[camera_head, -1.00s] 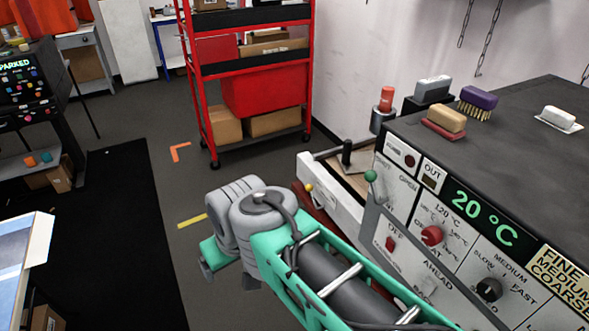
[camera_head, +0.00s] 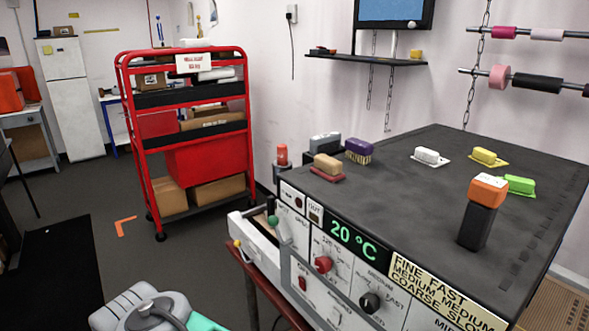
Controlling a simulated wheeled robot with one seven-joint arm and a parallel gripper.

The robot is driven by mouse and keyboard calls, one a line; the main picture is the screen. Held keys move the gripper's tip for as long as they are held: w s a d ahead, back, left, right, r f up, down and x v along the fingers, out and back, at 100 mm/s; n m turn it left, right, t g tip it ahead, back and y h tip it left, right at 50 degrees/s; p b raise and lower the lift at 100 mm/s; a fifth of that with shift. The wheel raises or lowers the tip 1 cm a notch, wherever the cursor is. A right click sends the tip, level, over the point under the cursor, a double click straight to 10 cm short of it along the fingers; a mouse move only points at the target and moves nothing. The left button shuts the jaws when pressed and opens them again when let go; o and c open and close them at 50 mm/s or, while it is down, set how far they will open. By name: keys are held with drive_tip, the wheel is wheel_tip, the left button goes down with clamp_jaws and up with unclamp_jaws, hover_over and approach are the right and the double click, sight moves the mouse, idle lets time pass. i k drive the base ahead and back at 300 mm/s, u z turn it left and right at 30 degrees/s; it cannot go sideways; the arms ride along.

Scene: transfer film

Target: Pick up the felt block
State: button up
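A tan block with a dark red layer under it (camera_head: 327,166) lies at the near left corner of the machine's dark top (camera_head: 400,190); it looks most like the felt block, though no label confirms it. A grey block (camera_head: 325,141) sits just behind it on a black stand. A purple brush with pale bristles (camera_head: 358,149) stands to its right, close but apart. Only a grey and teal part of my arm shows at the bottom left, well away from the block. My gripper is out of the frame.
White (camera_head: 431,155), yellow (camera_head: 487,156) and green (camera_head: 519,184) pieces lie farther right on the top. An orange-topped black post (camera_head: 479,220) stands near the front right. A red cart (camera_head: 190,135) stands behind left. The middle of the top is clear.

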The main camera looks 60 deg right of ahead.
sight(326, 167)
drive_tip(key=u, duration=0.45)
drive_tip(key=i, duration=0.65)
drive_tip(key=z, duration=3.15)
drive_tip(key=k, duration=0.5)
drive_tip(key=u, duration=2)
drive_tip(key=i, duration=1.2)
drive_tip(key=z, duration=1.95)
